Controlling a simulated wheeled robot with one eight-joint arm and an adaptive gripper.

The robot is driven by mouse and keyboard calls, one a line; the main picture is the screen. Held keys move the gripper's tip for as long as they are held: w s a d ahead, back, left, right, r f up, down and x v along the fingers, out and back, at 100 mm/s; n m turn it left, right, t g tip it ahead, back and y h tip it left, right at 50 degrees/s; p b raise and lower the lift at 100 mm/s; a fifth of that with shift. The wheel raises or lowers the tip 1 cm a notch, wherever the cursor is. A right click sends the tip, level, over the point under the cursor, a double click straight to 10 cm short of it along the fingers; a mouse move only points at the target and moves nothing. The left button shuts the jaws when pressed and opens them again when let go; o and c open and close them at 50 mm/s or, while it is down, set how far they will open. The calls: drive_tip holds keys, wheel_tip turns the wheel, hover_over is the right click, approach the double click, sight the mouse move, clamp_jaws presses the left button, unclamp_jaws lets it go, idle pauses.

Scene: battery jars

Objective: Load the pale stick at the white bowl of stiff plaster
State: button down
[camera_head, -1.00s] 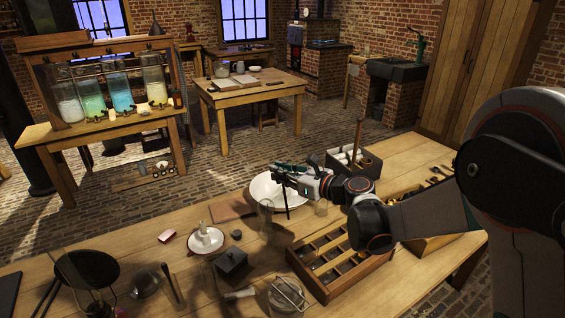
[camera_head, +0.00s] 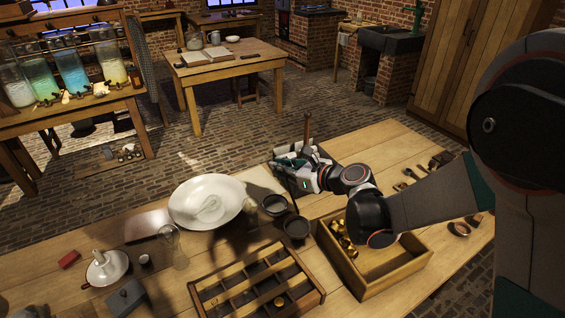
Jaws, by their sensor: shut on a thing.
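The white bowl (camera_head: 180,207) stands on the near bench, left of centre, with a pale mass inside, lower than its rim. My gripper (camera_head: 287,160) is right of and beyond the bowl, apart from it, over the bench's far edge. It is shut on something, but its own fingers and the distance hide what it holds. A brown upright stick (camera_head: 307,127) shows just behind the gripper; I cannot tell whether it is held or stands there. No pale stick can be made out clearly.
Two small dark bowls (camera_head: 274,205) stand right of the white bowl. A clear glass (camera_head: 168,238) is at its front left. A compartment tray (camera_head: 215,296) and an open wooden box (camera_head: 405,269) fill the front.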

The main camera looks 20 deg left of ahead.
sight(289, 187)
drive_tip(key=shift+w+f, duration=0.15)
drive_tip(key=shift+f, duration=0.05)
drive_tip(key=shift+f+b, duration=1.65)
drive_tip(key=shift+f, duration=1.15)
drive_tip(key=shift+f+b, duration=0.55)
drive_tip(key=shift+b, duration=0.1)
idle(0.5)
drive_tip(key=shift+r, duration=0.15)
drive_tip(key=shift+r+p, duration=2.1)
drive_tip(key=shift+r, duration=1.3)
drive_tip(key=shift+d, duration=0.15)
